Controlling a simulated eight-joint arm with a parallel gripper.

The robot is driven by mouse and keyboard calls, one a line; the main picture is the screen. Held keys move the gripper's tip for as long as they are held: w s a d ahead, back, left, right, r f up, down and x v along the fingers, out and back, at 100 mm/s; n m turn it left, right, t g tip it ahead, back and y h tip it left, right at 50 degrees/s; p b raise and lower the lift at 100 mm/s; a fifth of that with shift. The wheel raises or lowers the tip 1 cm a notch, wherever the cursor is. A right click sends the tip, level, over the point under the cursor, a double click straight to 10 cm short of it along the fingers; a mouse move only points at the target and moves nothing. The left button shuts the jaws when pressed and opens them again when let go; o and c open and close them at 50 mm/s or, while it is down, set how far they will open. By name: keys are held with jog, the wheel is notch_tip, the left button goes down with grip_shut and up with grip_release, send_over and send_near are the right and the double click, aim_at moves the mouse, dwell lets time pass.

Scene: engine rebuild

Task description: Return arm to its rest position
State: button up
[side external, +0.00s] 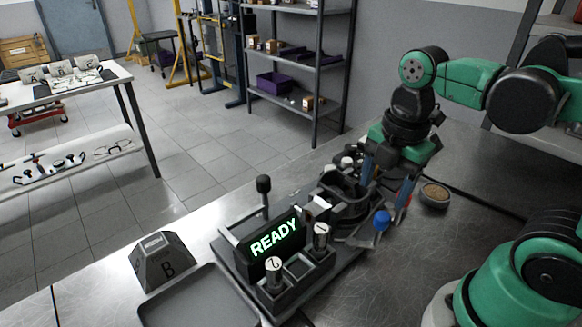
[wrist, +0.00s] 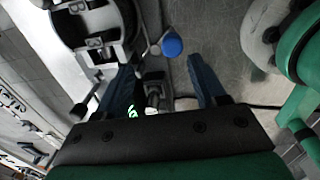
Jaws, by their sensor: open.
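My green and black arm reaches over the metal bench from the right in the side view. My gripper (side external: 384,196) points down with its two blue fingers apart, over the far right part of a dark fixture. In the wrist view the fingers of my gripper (wrist: 160,75) are spread and nothing shows clamped between them. A blue ball knob (side external: 381,220) is close beside the fingers; it also shows in the wrist view (wrist: 172,46). The fixture carries a display (side external: 274,238) that reads READY in green.
Two pale cylinders stand in the fixture's front, one marked 2 (side external: 274,270). A dark block marked B (side external: 163,262) and an empty grey tray (side external: 200,303) are at the left. A small bowl (side external: 434,196) is right of my gripper. A shelf rack (side external: 297,65) stands behind.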

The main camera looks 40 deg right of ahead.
jog(key=w+m+t, duration=0.2)
jog(key=m, duration=0.4)
jog(key=w+a+m+t, duration=0.1)
jog(key=w+m+t, duration=0.1)
jog(key=m, duration=0.4)
jog(key=w+m+t, duration=0.2)
jog(key=m, duration=0.4)
jog(key=shift+a+r, duration=0.3)
jog(key=shift+a, duration=0.1)
